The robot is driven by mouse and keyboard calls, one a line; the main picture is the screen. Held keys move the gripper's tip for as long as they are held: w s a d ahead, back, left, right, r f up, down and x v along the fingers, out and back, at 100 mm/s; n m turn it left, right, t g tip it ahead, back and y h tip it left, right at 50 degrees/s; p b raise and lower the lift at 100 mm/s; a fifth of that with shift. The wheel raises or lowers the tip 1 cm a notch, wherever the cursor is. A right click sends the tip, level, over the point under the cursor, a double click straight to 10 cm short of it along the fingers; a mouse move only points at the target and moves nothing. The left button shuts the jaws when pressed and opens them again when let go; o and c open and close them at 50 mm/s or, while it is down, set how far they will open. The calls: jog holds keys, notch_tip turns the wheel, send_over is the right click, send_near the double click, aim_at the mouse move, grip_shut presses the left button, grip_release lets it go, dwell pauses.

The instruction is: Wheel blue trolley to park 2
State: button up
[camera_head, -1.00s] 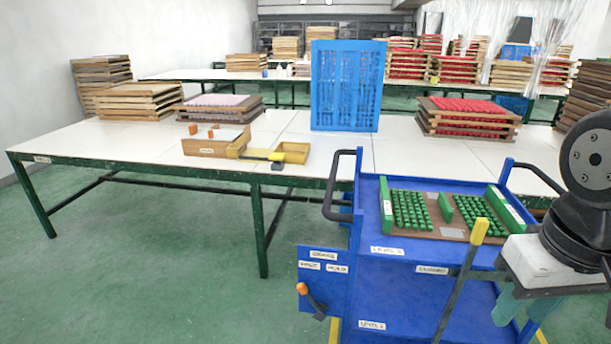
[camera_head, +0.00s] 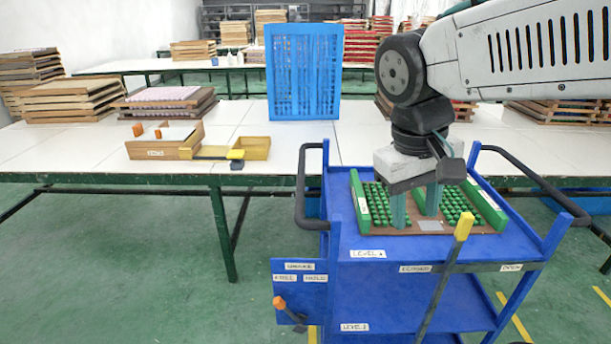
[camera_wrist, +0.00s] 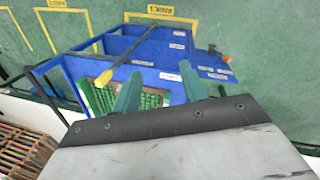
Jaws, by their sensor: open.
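The blue trolley (camera_head: 350,278) stands in front of the long table, with black handles at both ends. Its top holds a brown tray with green blocks (camera_head: 427,226). A yellow-tipped lever (camera_head: 464,226) crosses its front edge between the CLOSED and OPEN labels. An orange-tipped lever (camera_head: 280,303) is on its left side panel, below the FREE and HOLD labels. My gripper (camera_head: 416,208) is open, pointing down over the tray. Whether its fingers touch anything is unclear. The wrist view shows the trolley (camera_wrist: 150,47) upside down beyond my gripper (camera_wrist: 162,73).
Yellow floor outlines with labels lie beyond the trolley in the wrist view, including one label (camera_wrist: 160,12); the writing is too small to read surely. The white-topped table (camera_head: 80,150) bears a wooden box (camera_head: 165,152), a blue rack (camera_head: 303,75) and stacked trays. Green floor is clear at front left.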

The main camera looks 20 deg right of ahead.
jog(key=w+a+f+g+h, duration=0.2)
jog(key=w+h, duration=0.6)
jog(key=w, duration=1.8)
jog(key=w+a+f+t+h, duration=0.1)
jog(key=w+a+f+h, duration=0.1)
jog(key=w+a+f, duration=0.3)
jog(key=w+a+f+t+h, duration=0.1)
jog(key=w+a+f+h, duration=0.15)
jog(key=w, duration=0.45)
jog(key=w+f+t+h, duration=0.2)
jog(key=w+f, duration=0.3)
jog(key=f, duration=0.3)
jog(key=d+f, duration=0.1)
jog(key=d, duration=0.5)
jog(key=shift+w+d+f, duration=0.15)
jog(key=shift+w+d, duration=0.1)
jog(key=shift+d, duration=0.05)
jog(key=shift+y, duration=0.25)
grip_shut()
